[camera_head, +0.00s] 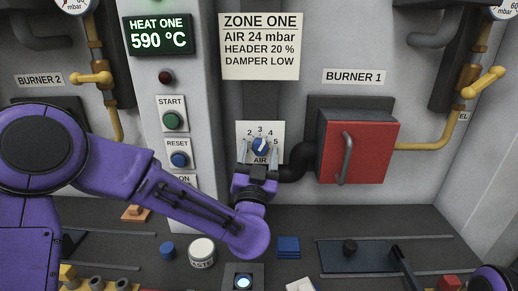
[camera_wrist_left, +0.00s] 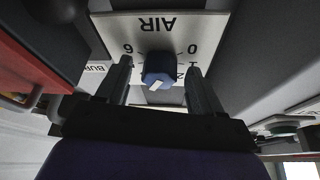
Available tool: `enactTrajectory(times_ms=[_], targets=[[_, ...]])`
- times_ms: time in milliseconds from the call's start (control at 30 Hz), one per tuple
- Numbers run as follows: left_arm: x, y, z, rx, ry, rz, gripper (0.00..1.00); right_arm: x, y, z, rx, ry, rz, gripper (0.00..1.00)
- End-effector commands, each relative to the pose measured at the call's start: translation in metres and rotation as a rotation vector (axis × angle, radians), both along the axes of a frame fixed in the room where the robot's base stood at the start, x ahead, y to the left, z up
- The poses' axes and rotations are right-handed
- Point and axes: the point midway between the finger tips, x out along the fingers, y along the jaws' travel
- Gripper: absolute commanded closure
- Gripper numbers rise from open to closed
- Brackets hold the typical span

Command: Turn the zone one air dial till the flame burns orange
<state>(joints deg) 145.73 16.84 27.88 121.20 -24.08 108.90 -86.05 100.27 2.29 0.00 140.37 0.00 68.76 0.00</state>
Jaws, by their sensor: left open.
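The zone one air dial is a blue knob (camera_head: 260,146) with a white pointer on a white scale plate (camera_head: 246,129). In the head view the pointer leans up and to the right, near the 3 to 4 marks. In the left wrist view the plate is upside down and the knob (camera_wrist_left: 158,68) sits between my fingers. My left gripper (camera_head: 259,158) is open, one finger on each side of the knob with gaps showing in the wrist view (camera_wrist_left: 160,82). The red burner 1 door (camera_head: 369,148) is closed and no flame shows. My right gripper is out of view.
A sign (camera_head: 260,46) reads air 24 mbar, header 20 %, damper low. A display (camera_head: 158,35) reads 590 °C. Start (camera_head: 172,121) and reset (camera_head: 179,160) buttons stand left of the dial. A dark pipe (camera_head: 298,163) runs close to the right. Small items lie on the shelf below.

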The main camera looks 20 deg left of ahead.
Motion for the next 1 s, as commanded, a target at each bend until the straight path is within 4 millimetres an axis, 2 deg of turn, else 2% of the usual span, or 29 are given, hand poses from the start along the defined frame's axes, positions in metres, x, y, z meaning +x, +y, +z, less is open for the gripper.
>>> enactTrajectory(times_ms=[233, 400, 667, 1000], targets=[[0.001, 0.000, 0.000, 0.000, 0.000, -0.001, 0.33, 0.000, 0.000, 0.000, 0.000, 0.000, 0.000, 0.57], [0.001, 0.000, 0.000, 0.000, 0.000, -0.001, 0.89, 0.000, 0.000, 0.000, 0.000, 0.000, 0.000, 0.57], [0.001, 0.000, -0.001, -0.015, -0.005, -0.001, 0.89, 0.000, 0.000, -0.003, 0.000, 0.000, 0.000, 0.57], [0.001, -0.003, -0.004, -0.187, -0.058, -0.002, 0.89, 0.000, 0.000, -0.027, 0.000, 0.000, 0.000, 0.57]])
